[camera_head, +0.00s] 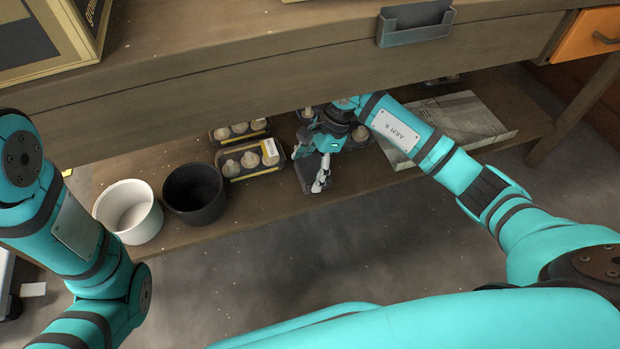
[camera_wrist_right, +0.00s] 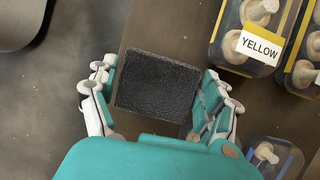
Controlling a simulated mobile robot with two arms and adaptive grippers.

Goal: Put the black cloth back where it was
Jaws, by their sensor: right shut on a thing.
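The black cloth (camera_wrist_right: 157,88) is a dark, folded square between the fingers of my right gripper (camera_wrist_right: 160,92) in the right wrist view. Fingers flank it on both sides, and the gripper is shut on it. In the head view my right gripper (camera_head: 318,165) is at the front of the lower shelf (camera_head: 400,195), beside the mushroom trays. The cloth (camera_head: 307,176) is a dark patch there, partly hidden by the fingers. I cannot tell whether it touches the shelf. My left arm shows at the left, but its gripper is outside the view.
Mushroom trays (camera_head: 238,165), one labelled YELLOW (camera_wrist_right: 260,47), stand left of the right gripper. A black pot (camera_head: 195,193) and a white pot (camera_head: 128,211) stand farther left. A flat grey sheet (camera_head: 455,120) lies to the right. The tabletop edge (camera_head: 250,85) overhangs the shelf.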

